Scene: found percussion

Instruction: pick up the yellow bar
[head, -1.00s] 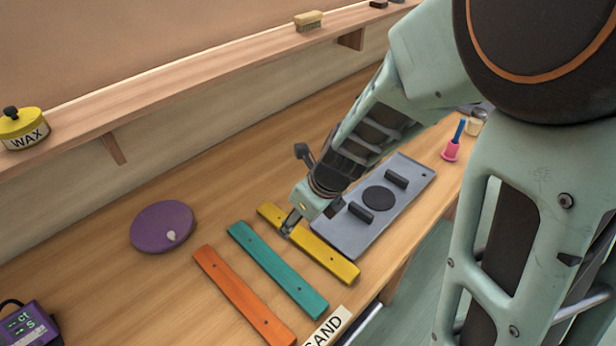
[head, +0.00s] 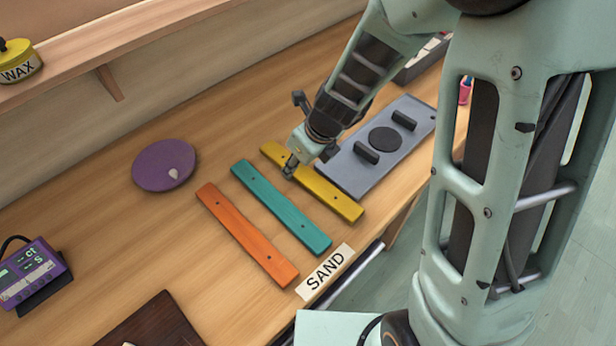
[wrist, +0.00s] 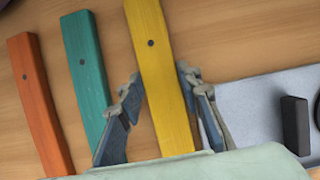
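The yellow bar (head: 325,191) lies flat on the wooden bench, beside the teal bar (head: 282,207). My gripper (head: 290,168) is low over its far part in the head view. In the wrist view, my gripper's fingers (wrist: 158,92) stand on either side of the yellow bar (wrist: 158,55). A little wood shows between the bar and each finger, though the tips are close to its edges. The gripper looks open around the bar. The arm hides part of the bar's far side in the head view.
An orange bar (head: 247,236) lies left of the teal one. A grey plate with dark blocks (head: 350,180) sits close on the right. A purple disc (head: 155,170), a SAND label (head: 325,272) and a purple meter (head: 30,275) are also on the bench.

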